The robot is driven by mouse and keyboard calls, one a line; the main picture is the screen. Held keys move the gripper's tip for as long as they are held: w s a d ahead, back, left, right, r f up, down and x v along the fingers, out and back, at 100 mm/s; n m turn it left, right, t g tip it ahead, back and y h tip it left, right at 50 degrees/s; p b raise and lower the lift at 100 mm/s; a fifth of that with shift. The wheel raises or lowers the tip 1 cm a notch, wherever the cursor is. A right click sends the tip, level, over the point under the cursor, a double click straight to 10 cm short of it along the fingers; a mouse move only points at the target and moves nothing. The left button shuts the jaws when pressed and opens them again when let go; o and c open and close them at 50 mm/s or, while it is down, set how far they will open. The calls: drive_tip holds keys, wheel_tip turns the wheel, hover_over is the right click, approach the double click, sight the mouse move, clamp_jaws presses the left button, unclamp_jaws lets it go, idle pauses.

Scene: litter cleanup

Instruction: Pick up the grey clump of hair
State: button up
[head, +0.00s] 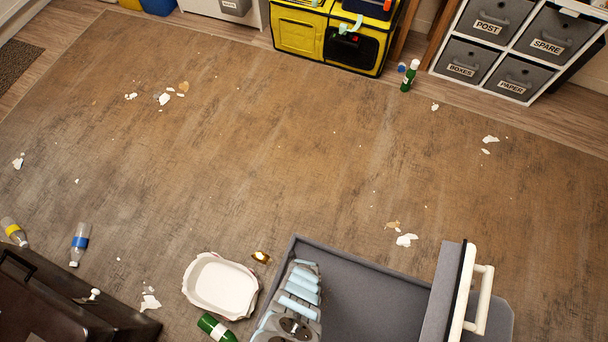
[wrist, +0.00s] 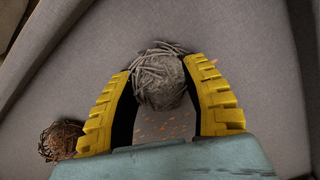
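The grey clump of hair (wrist: 160,79) shows in the wrist view as a rough, stringy ball on a grey fabric-like surface (wrist: 235,30). My gripper (wrist: 159,68) has its two yellow, ridged fingers on either side of the clump. The clump fills the gap between the fingertips and appears to touch or nearly touch both. Whether they press on it cannot be told. A brown, tangled clump (wrist: 62,140) lies outside the left finger. I cannot make out the grey clump in the head view.
Orange crumbs (wrist: 165,126) lie between the fingers. In the head view, a white litter tray (head: 222,287), green bottle (head: 217,327), clear bottles (head: 79,245) and white shards (head: 406,240) lie on the brown floor. Drawer units (head: 503,45) stand at the back right. The floor's middle is mostly clear.

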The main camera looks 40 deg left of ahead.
drive_tip(key=shift+r, duration=0.1)
idle(0.3)
wheel_tip(320, 180, up, 4)
drive_tip(key=p, duration=0.4)
drive_tip(key=shift+f, duration=0.2)
drive_tip(key=shift+s+a+r, duration=0.1)
drive_tip(key=shift+s+a, duration=0.05)
drive_tip(key=shift+s, duration=0.05)
drive_tip(key=s+a+r+p, duration=0.4)
drive_tip(key=s+a+r, duration=0.4)
drive_tip(key=a, duration=0.3)
drive_tip(key=shift+r, duration=0.5)
